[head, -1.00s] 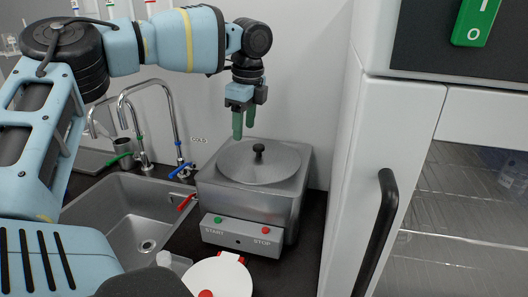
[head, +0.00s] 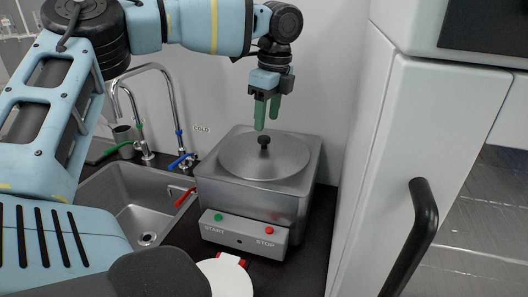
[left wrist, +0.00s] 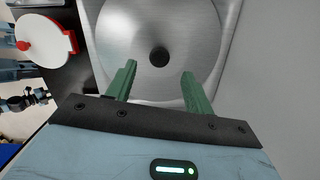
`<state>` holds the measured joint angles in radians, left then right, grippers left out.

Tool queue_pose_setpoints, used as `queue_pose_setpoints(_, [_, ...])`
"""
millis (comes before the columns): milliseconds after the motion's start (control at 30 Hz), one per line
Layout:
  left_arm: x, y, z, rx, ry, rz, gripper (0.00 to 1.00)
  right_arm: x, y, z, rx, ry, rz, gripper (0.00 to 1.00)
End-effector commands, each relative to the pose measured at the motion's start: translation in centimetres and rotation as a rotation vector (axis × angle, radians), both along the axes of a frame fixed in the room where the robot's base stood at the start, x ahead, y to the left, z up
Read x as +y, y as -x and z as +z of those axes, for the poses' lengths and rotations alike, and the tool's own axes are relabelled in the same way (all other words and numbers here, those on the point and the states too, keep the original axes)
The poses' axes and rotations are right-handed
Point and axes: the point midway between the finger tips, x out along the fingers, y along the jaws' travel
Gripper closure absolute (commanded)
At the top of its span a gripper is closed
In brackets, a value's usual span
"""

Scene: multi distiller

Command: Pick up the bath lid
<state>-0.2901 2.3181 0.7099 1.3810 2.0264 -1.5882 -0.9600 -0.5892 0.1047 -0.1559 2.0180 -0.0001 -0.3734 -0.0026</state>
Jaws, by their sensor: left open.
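The bath lid (head: 264,160) is a round grey metal disc with a black knob (head: 264,141) at its centre. It sits on the square metal bath (head: 250,205), which has a START/STOP panel in front. My left gripper (head: 266,124) points down just above the knob, its green fingers open and empty. In the left wrist view the lid (left wrist: 190,30) fills the upper middle, and the knob (left wrist: 159,57) lies ahead of and between the open fingertips (left wrist: 160,70). My right gripper does not show in these frames.
A sink (head: 140,200) with curved taps (head: 170,95) and coloured handles lies left of the bath. A white cabinet with a black handle (head: 418,235) stands close on the right. A white round piece with red parts (head: 228,280) lies in front. A wall is behind.

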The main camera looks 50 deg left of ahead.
Motion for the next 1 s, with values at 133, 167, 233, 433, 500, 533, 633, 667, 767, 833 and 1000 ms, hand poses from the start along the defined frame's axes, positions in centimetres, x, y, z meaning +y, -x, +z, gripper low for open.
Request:
queue_pose_setpoints(133, [0.2, 0.1, -1.0, 0.002, 0.0, 0.0, 0.48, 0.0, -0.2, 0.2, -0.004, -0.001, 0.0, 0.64])
queue_pose_setpoints(167, [0.2, 0.2, -1.3, 0.001, -0.001, -0.001, 0.48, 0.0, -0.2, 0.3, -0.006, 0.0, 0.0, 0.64])
queue_pose_setpoints(233, [0.3, 0.2, -2.4, 0.002, 0.0, -0.001, 0.48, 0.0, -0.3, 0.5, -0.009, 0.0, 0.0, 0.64])
queue_pose_setpoints(433, [0.6, 0.3, -4.7, 0.0, 0.0, 0.0, 0.48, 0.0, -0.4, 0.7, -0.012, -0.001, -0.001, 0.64])
queue_pose_setpoints(500, [0.6, 0.3, -5.0, -0.001, 0.0, 0.0, 0.48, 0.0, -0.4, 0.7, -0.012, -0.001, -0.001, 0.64])
queue_pose_setpoints(533, [0.6, 0.3, -5.0, -0.001, 0.0, 0.0, 0.48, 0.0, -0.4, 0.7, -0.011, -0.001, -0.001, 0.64])
queue_pose_setpoints(633, [0.6, 0.3, -5.1, -0.001, 0.0, 0.0, 0.48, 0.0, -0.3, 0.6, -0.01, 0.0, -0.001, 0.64])
queue_pose_setpoints(667, [0.6, 0.3, -5.1, -0.001, 0.0, 0.0, 0.48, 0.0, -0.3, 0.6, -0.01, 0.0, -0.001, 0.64])
queue_pose_setpoints(767, [0.6, 0.3, -5.1, -0.001, 0.0, 0.0, 0.52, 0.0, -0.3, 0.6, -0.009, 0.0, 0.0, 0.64])
queue_pose_setpoints(833, [0.6, 0.3, -5.1, -0.001, 0.0, 0.0, 0.61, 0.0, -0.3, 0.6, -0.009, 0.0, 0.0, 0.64])
queue_pose_setpoints(1000, [0.6, 0.3, -5.0, -0.001, 0.0, 0.0, 0.83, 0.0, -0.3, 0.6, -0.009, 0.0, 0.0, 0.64])
